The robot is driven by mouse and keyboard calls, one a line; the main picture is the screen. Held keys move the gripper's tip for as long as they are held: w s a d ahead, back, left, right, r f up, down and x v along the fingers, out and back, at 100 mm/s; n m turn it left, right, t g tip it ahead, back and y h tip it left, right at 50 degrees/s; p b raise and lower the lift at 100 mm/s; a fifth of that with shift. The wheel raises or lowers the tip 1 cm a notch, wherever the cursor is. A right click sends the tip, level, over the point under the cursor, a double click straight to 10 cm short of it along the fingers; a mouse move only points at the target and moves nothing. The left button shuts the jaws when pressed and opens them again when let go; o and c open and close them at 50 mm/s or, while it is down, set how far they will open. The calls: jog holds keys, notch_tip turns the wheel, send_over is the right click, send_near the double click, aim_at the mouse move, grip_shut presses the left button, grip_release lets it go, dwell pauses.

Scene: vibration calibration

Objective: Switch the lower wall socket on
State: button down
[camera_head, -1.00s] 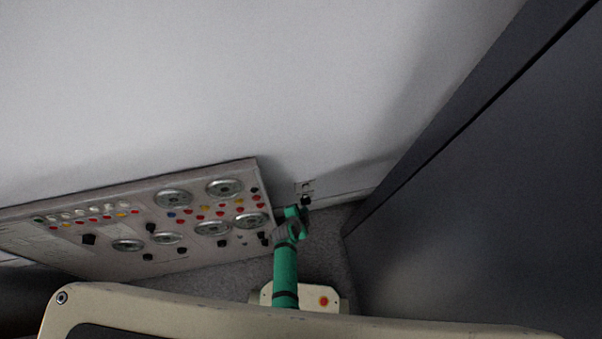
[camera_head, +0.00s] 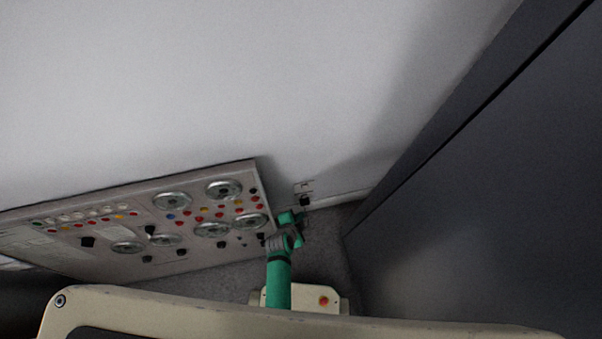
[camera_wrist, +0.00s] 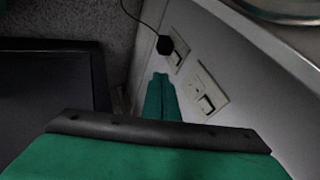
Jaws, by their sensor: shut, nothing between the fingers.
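Two pale socket plates sit side by side on the wall in the wrist view. One plate (camera_wrist: 207,94) is uncovered and has a rocker switch, whose position I cannot read. The other plate (camera_wrist: 178,60) has a black plug (camera_wrist: 165,45) with a cord in front of it. In the head view the sockets (camera_head: 304,187) are small, with the dark plug (camera_head: 305,201) at the lower one. My gripper (camera_wrist: 160,77) is shut and empty, its green fingers pointing toward the wall just left of the plates. Contact is not visible.
A panel (camera_head: 190,187) with dials and coloured buttons stands left of the sockets. A large dark surface (camera_head: 500,200) rises on the right. Grey carpet (camera_head: 335,240) lies below. The plug's cord (camera_wrist: 130,12) runs up across the wrist view.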

jog(key=s+d+r+n+t, duration=0.1)
jog(key=s+r+n+t, duration=0.2)
jog(key=r, duration=1.1)
jog(key=s+d+r+n+t+y, duration=0.1)
jog(key=s+r+n+t, duration=0.2)
jog(key=r, duration=1.1)
jog(key=s+d+r+n+t+y, duration=0.1)
jog(key=s+r+n, duration=0.6)
jog(key=r, duration=0.7)
jog(key=shift+s+r+t, duration=0.35)
jog(key=shift+s+t, duration=0.55)
jog(key=shift+s, duration=0.05)
jog(key=shift+d, duration=0.15)
